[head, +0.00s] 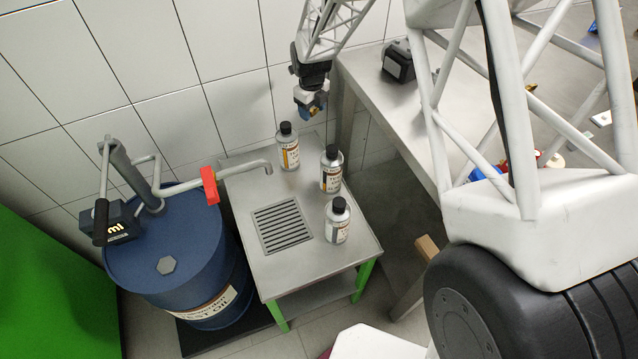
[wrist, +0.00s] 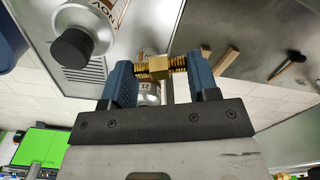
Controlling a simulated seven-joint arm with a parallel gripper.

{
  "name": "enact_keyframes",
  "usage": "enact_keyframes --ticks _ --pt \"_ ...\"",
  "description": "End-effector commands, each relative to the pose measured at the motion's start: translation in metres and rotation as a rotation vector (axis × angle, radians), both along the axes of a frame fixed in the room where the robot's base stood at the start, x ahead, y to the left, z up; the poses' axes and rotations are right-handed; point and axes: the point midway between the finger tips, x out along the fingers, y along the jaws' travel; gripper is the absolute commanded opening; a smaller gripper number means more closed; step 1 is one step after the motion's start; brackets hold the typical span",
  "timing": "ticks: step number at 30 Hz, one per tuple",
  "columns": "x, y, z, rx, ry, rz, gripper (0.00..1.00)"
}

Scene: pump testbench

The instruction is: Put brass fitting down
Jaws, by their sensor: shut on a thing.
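The brass fitting (wrist: 158,67) is a threaded gold-coloured piece with a hex middle. It lies crosswise between the blue fingers of my gripper (wrist: 161,74), which is shut on it. In the head view my gripper (head: 311,104) hangs in the air above the back right corner of the small metal table (head: 268,193), near the black-capped bottles. The fitting is too small to make out clearly in that view. A bottle (wrist: 148,92) shows partly behind the fitting in the wrist view.
Several black-capped bottles, one of them at the front (head: 337,222), stand on the small table beside a drain grate (head: 282,226). A blue oil drum (head: 175,245) with a pump spout stands left. A larger workbench (head: 390,105) lies to the right.

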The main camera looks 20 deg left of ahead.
Motion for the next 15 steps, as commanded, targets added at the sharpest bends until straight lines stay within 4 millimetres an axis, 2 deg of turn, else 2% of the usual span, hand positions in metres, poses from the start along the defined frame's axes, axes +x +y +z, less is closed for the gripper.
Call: enact_keyframes --ticks 8,15 --pt "0.000 0.000 -0.026 -0.001 0.002 0.000 0.30" --pt "0.000 0.000 -0.070 -0.002 0.003 0.000 0.30"
